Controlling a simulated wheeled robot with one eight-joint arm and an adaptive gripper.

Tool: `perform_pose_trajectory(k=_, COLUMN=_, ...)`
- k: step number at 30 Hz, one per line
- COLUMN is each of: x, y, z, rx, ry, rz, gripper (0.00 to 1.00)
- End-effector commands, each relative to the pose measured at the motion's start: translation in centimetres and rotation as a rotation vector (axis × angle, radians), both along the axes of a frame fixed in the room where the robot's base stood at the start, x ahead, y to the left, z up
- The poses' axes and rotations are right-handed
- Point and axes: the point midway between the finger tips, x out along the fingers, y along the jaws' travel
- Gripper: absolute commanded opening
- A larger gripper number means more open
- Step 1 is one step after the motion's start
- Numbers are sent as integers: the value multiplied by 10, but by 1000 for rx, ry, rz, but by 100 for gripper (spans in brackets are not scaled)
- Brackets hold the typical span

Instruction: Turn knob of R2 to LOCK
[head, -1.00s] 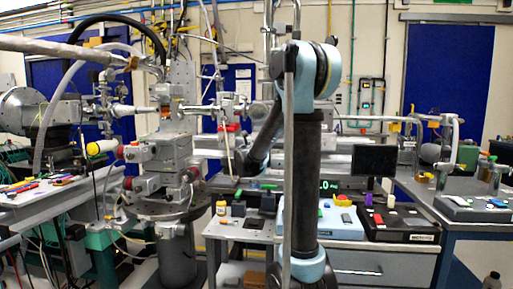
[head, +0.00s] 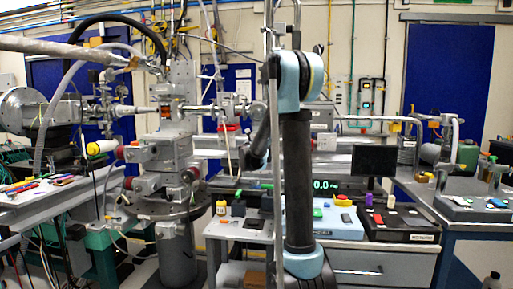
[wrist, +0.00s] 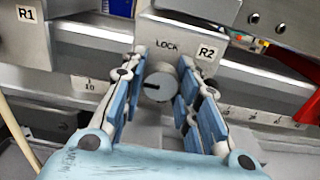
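In the wrist view a round grey knob (wrist: 159,84) sits on the front of the grey R2 block (wrist: 180,32), below the word LOCK. The label R2 (wrist: 207,52) is to the right of that word. The dark pointer mark on the knob points left, not up at LOCK. My gripper (wrist: 159,80) is open, with one blue-padded finger on each side of the knob. Small gaps seem to show between pads and knob; I cannot tell whether either finger touches. In the head view the gripper and knob cannot be made out.
A second block with the label R1 (wrist: 27,15) stands to the left in the wrist view. A scaled rail (wrist: 250,115) runs behind the fingers. A red part (wrist: 308,106) is at the right edge. In the head view a dark monitor (head: 374,160) stands right of my arm.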

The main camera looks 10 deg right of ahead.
Motion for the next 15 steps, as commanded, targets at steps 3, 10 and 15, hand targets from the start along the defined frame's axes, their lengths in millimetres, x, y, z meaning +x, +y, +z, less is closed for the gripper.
perform_pose_trajectory(k=3, x=0, y=0, z=0, rx=0, ry=0, rz=0, gripper=4)
perform_pose_trajectory(k=10, x=0, y=-1, z=0, rx=11, ry=-4, rz=-1, gripper=4)
perform_pose_trajectory(k=15, x=0, y=-2, z=0, rx=59, ry=-19, rz=-1, gripper=4)
